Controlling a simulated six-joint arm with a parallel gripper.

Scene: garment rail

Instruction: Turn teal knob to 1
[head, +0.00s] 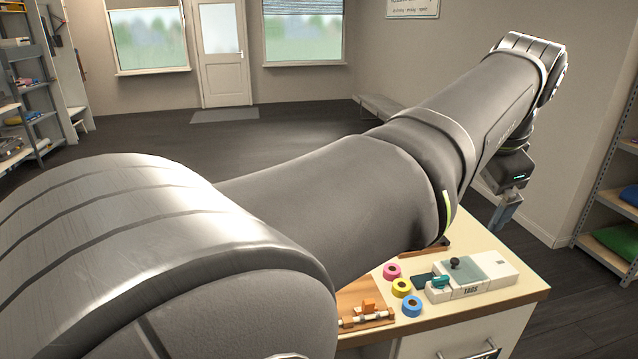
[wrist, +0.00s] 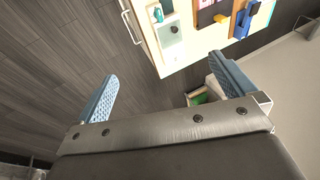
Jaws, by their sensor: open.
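The teal knob (head: 440,281) sits on the left part of a white device (head: 500,272) labelled TAGS, on the table. The number it points to is too small to read. The teal knob also shows at the top edge of the wrist view (wrist: 158,14). My gripper (head: 505,214) hangs in the air beyond the device in the head view, apart from the knob. In the wrist view my gripper (wrist: 162,67) has its two blue fingers wide apart with nothing between them.
A black ball-topped handle (head: 455,263) rises from the device close to the knob. Pink (head: 391,271), yellow (head: 401,287) and blue (head: 412,306) tape rolls lie to its left, near a wooden fixture (head: 365,316). Shelves (head: 612,200) stand at the right.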

